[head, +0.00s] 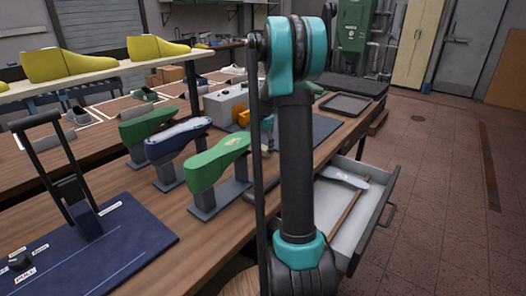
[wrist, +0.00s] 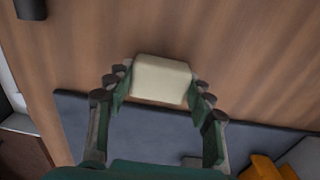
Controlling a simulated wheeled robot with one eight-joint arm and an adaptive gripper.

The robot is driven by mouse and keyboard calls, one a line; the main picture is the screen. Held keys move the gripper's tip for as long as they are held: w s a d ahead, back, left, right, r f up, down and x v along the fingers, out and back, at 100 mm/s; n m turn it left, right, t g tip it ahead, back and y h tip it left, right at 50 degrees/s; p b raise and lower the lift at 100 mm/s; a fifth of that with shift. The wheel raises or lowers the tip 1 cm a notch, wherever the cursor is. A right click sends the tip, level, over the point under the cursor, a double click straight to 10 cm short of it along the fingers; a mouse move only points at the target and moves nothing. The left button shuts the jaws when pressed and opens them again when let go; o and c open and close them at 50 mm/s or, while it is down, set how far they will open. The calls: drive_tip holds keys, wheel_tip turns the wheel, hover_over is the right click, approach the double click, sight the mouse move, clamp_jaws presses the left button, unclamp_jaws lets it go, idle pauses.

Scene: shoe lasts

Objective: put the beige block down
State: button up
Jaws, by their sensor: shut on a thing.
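In the wrist view the beige block (wrist: 161,80) is a pale block with rounded edges, between the two fingertips of my gripper (wrist: 160,88). The fingers are shut on its two sides. Wooden tabletop shows beyond the block; I cannot tell whether the block touches it.
A dark mat (wrist: 75,115) lies near the block. Green and blue shoe lasts (head: 216,164) stand on the wooden bench (head: 150,210). An open drawer (head: 340,218) juts out at the right. Yellow lasts (head: 55,64) sit on a shelf.

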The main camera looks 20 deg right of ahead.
sight(263, 147)
drive_tip(key=shift+f, duration=0.55)
drive_tip(key=shift+f, duration=0.1)
drive_tip(key=o, duration=1.2)
wheel_tip(263, 147, up, 12)
drive_tip(key=shift+s+a+r, duration=0.1)
drive_tip(key=shift+a+r, duration=0.05)
